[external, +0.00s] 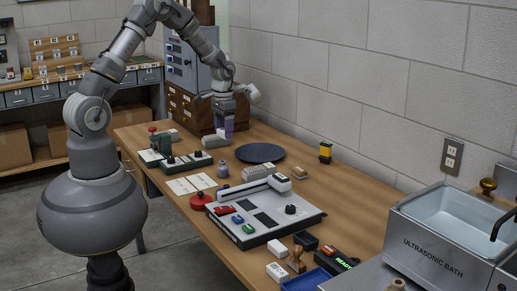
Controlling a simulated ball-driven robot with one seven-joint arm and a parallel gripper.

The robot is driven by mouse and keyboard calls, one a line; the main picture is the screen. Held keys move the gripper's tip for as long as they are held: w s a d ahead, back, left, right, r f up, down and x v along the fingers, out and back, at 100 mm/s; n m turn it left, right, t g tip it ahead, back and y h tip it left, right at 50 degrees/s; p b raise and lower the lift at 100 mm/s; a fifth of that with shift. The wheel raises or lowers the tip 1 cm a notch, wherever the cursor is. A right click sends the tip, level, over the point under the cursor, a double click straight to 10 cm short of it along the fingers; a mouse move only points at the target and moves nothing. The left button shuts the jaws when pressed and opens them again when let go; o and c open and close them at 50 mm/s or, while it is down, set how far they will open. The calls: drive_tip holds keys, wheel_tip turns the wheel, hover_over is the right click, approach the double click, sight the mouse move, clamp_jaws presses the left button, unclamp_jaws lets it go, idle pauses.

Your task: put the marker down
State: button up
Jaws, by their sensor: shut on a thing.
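My gripper (223,132) points down over the back part of the wooden bench (342,226), just in front of a brown drawer cabinet. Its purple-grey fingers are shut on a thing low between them. The held thing is too small and too hidden to make out, so I cannot tell its shape or colour. A pale block (215,141) shows right below the fingertips; I cannot tell whether the held thing touches it. No marker stands out clearly elsewhere on the bench.
A dark round plate (260,153) lies right of my gripper. A grey control panel (264,213) with coloured buttons fills the bench middle. A small green-black device (173,155) stands to the left. A yellow-black item (325,152) stands by the wall. An ultrasonic bath (440,240) is at right.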

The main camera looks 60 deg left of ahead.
drive_tip(key=b, duration=0.3)
hover_over(246, 155)
wheel_tip(246, 155, down, 15)
drive_tip(key=b, duration=0.4)
drive_tip(key=shift+a+r, duration=0.1)
drive_tip(key=shift+r, duration=0.1)
drive_tip(key=o, duration=1)
drive_tip(key=shift+o, duration=0.2)
